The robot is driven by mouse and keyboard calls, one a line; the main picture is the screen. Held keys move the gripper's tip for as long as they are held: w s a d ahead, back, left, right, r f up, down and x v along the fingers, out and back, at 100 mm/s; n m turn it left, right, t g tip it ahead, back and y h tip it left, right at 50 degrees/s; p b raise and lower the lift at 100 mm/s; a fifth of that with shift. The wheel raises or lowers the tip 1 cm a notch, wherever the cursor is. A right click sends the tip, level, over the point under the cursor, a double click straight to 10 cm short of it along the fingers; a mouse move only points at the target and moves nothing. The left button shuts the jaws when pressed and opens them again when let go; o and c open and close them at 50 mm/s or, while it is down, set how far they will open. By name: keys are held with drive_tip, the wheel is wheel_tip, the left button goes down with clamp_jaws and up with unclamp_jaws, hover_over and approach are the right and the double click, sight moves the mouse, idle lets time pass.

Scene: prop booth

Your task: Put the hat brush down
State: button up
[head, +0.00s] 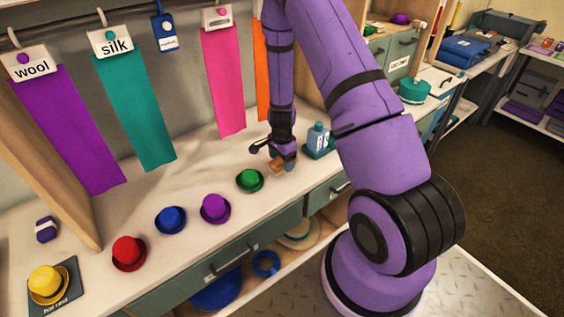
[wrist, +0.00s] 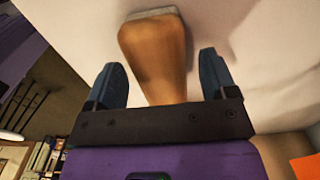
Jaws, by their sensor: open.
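The hat brush (wrist: 155,55) has a brown wooden body and a pale grey edge at its far end. In the wrist view it lies between the two spread fingers of my gripper (wrist: 165,80), with a gap on each side. In the head view the brush (head: 276,167) is a small brown shape on the pale counter (head: 205,245), partly hidden by my gripper (head: 283,160). It appears to rest on the counter top. My gripper is open around it, low over the counter.
A green hat (head: 250,180) sits just left of the brush, with purple (head: 215,208), blue (head: 171,219) and red (head: 129,252) hats further left. A blue bottle (head: 318,137) stands close on the right. Cloth strips, including a pink one (head: 224,85), hang behind.

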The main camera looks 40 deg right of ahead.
drive_tip(key=s+a+r+n+t, duration=0.1)
drive_tip(key=s+a+r+n, duration=0.15)
drive_tip(key=r, duration=0.85)
drive_tip(key=s+a+r+n+t+y, duration=0.1)
drive_tip(key=s+a+r+n, duration=0.15)
drive_tip(key=r, duration=0.85)
drive_tip(key=s+a+r+n, duration=0.1)
drive_tip(key=a+r+n, duration=0.2)
drive_tip(key=r, duration=0.9)
drive_tip(key=s+a+r+n+t, duration=0.1)
drive_tip(key=s+r+n, duration=0.3)
drive_tip(key=s, duration=0.6)
drive_tip(key=s+a+r+n+t+h, duration=0.1)
drive_tip(key=s+a+r+n+t, duration=0.1)
drive_tip(key=s+r+n, duration=0.3)
drive_tip(key=s+a+r, duration=0.1)
drive_tip(key=s+r, duration=0.3)
drive_tip(key=s, duration=0.1)
drive_tip(key=shift+s+a+n, duration=0.3)
drive_tip(key=shift+o, duration=0.5)
drive_tip(key=shift+w, duration=0.1)
